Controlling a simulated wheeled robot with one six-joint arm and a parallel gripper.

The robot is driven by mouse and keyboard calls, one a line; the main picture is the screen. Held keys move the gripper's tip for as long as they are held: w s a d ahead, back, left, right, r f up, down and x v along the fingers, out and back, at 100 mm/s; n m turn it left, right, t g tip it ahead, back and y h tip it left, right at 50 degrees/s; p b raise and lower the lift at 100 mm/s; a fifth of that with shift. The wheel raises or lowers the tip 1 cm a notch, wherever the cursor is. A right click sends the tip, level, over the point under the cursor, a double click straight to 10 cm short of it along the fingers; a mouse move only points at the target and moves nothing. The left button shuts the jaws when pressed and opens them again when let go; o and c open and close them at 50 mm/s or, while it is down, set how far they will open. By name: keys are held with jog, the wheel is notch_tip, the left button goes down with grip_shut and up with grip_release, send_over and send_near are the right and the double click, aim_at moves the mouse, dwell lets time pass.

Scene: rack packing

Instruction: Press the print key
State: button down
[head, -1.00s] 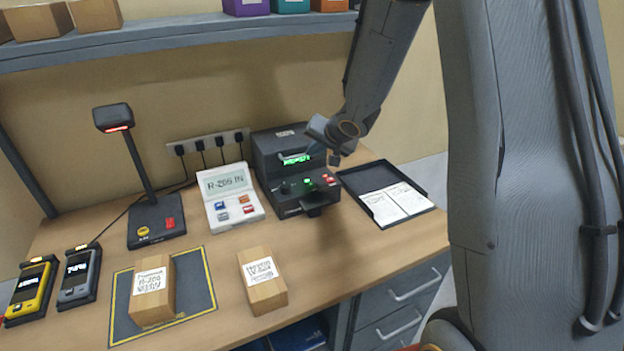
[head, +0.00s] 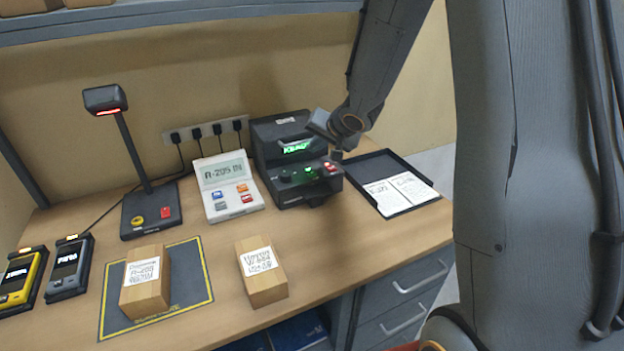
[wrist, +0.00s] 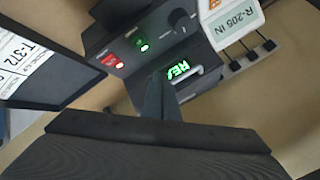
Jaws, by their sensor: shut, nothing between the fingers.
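The black printer (head: 283,160) stands at the back of the bench with a lit green display. My gripper (head: 337,155) is shut and empty, near the printer's right front by the red keys. In the wrist view its fingers (wrist: 160,98) cover part of the printer near the display. Contact with a key cannot be seen.
A black tray with paper labels (head: 400,190) lies right of the printer. A white keypad unit (head: 230,187) and a scanner stand (head: 150,210) are to its left. Cartons (head: 262,272) and handheld devices sit in front. A shelf hangs above.

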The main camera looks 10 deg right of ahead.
aim_at(315, 175)
jog(key=shift+f+b, duration=1.8)
jog(key=shift+b, duration=0.4)
jog(key=shift+f+b, duration=0.65)
jog(key=shift+f, duration=0.45)
jog(key=shift+f, duration=0.4)
jog(key=shift+f, duration=0.4)
jog(key=shift+r, duration=0.2)
jog(key=shift+r+p, duration=0.65)
jog(key=shift+p, duration=0.5)
